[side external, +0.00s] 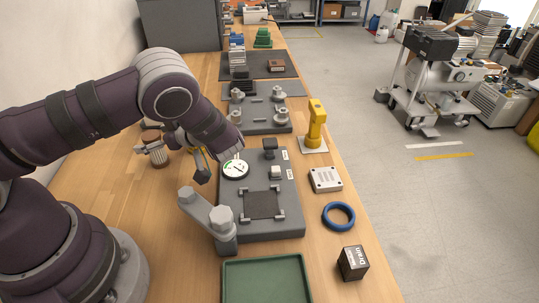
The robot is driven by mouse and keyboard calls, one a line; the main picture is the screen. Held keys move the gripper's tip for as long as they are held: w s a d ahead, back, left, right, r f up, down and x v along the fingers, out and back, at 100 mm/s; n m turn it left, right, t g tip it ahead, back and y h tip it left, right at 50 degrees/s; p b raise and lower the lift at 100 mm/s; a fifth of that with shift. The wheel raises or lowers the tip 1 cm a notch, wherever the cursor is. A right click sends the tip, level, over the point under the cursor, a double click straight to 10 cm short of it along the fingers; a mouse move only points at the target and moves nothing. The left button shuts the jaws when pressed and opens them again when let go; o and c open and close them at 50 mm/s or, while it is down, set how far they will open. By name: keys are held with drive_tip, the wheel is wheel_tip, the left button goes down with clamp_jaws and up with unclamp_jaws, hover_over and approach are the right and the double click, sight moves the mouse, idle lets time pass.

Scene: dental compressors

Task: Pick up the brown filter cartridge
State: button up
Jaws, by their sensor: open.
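The brown filter cartridge (158,161) appears to be the small upright, ribbed brown cylinder on the wooden bench, left of the grey fixture plate. My gripper (173,161) is open beside it, with one finger overlapping the cartridge's upper part in this view and the other finger off to the right. Part of the cartridge is hidden by that finger. I cannot tell whether the finger touches it or whether the cartridge lies between the fingers.
A grey fixture plate (287,221) with a gauge (235,169) stands close right of my gripper. A green tray (267,280) is in front. A yellow device (315,125), blue ring (339,216) and dark box (353,263) line the right edge. Bare bench lies left of the plate.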

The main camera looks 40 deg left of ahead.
drive_tip(key=shift+s+a+f, duration=0.1)
drive_tip(key=shift+a+f, duration=0.1)
drive_tip(key=shift+a, duration=0.2)
drive_tip(key=c, duration=1.3)
